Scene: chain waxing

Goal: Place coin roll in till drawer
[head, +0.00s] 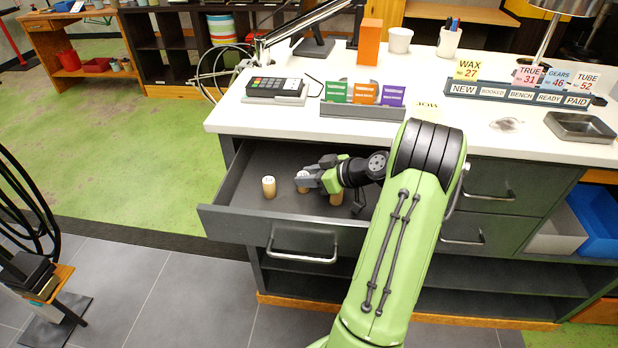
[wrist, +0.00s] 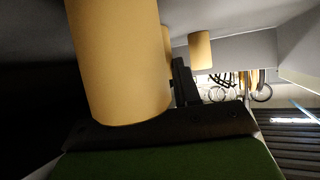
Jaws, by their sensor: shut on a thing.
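The grey till drawer (head: 235,205) is pulled open under the white counter in the head view. My gripper (head: 303,184) is low inside it, shut on a tan coin roll (head: 302,189) that stands upright between the fingertips. The fingers hide part of that roll, and I cannot tell whether its base touches the drawer floor. A second tan roll (head: 268,187) stands upright to the left, apart from the gripper. A third tan roll (head: 336,198) is partly hidden beside my wrist. The wrist view shows a large near roll (wrist: 120,65), a sliver of another, and a small far roll (wrist: 200,50).
The white counter (head: 460,125) above the drawer carries a card terminal (head: 275,88), a coloured card rack (head: 362,111), a sign rack (head: 520,94) and a metal tray (head: 580,127). The left part of the drawer floor is bare. The drawer's front wall and handle (head: 303,257) stick out toward me.

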